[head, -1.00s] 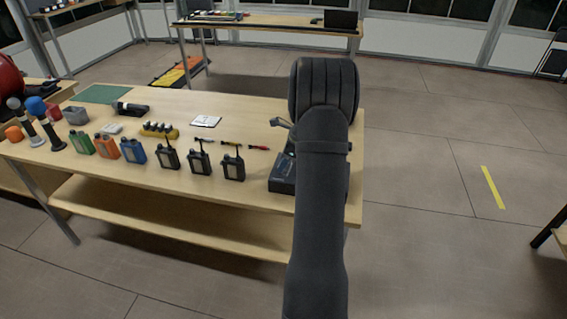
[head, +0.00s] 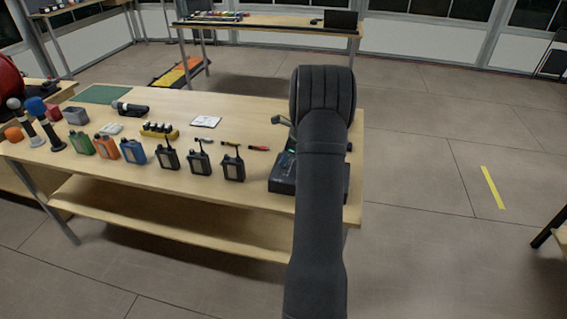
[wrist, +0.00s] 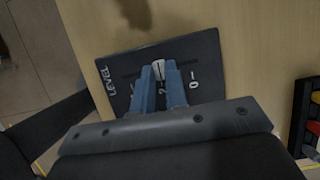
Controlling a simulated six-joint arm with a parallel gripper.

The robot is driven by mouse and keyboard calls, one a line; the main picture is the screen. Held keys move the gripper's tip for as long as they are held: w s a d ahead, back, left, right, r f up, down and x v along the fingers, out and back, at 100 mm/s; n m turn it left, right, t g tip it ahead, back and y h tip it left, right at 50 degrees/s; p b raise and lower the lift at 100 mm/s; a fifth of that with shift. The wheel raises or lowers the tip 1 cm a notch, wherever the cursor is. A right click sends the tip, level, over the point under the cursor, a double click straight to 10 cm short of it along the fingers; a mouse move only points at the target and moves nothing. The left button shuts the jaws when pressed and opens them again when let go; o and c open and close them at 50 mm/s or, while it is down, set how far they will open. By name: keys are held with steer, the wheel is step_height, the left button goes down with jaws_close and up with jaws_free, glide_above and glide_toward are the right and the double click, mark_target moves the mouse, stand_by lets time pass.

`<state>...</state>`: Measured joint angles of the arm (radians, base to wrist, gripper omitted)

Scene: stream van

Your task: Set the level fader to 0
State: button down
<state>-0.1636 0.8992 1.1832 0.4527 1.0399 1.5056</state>
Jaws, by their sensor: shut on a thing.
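The level fader box shows in the wrist view as a dark panel (wrist: 207,60) with the word LEVEL on its left side, a slot and white scale marks. The pale fader knob (wrist: 159,67) sits near the middle of the slot, close to a mark that looks like 2. The 0 mark (wrist: 193,76) is to its right. My gripper (wrist: 160,72) is shut on the knob with its blue fingers, which hide part of the scale. In the head view the box (head: 283,187) is at the table's right end, partly hidden by my arm.
The wooden table (head: 232,108) holds several radios (head: 199,163), a yellow holder (head: 160,131), a white card (head: 206,122) and small markers left of the box. In the wrist view a dark tray with coloured parts (wrist: 309,112) is at the right edge.

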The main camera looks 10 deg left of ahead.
steer(key=w, duration=0.3)
steer(key=shift+w, duration=0.25)
steer(key=shift+w+r, duration=0.15)
steer(key=shift+w, duration=0.1)
steer(key=c, duration=1.5)
jaws_free()
steer(key=shift+w, duration=0.15)
steer(key=shift+c, duration=0.2)
steer(key=shift+o, duration=0.5)
steer(key=v, duration=1.7)
steer(key=shift+d, duration=0.15)
